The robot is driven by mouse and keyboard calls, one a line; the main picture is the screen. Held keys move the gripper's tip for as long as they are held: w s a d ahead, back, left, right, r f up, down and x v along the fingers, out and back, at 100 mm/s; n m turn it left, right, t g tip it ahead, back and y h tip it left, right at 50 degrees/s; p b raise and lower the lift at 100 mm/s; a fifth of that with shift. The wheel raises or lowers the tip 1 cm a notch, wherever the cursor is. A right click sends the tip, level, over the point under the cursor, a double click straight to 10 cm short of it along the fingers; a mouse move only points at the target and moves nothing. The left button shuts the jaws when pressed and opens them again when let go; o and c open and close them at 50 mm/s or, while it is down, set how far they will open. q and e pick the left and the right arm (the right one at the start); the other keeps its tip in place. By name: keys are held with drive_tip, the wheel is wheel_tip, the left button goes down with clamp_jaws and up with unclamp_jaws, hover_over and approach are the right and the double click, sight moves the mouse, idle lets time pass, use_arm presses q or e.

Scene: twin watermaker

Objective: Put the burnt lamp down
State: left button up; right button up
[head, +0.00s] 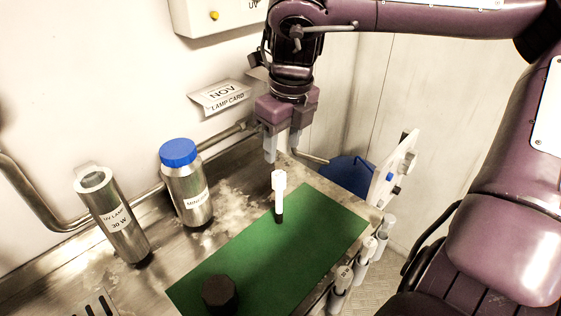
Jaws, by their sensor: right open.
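The burnt lamp (279,193) is a short white tube with a black lower end. It appears at the far left edge of a green mat (318,223) on the steel bench. My right gripper (282,154) hangs above it with its pale fingers apart and nothing between them. The lamp's top shows just below the fingers, apart from them. I cannot tell if the lamp stands or lies. My left gripper is not in the head view.
A steel "UV lamp 30 W" canister (112,218) and a blue-capped steel bottle (186,185) stand left of the mat. A black knob-like object (220,294) is at the mat's near end. Several white-capped tubes (367,252) line the bench's right edge. A lamp card (220,97) is on the wall.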

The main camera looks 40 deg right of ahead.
drive_tip(key=shift+s+r, duration=0.15)
drive_tip(key=shift+r, duration=1.25)
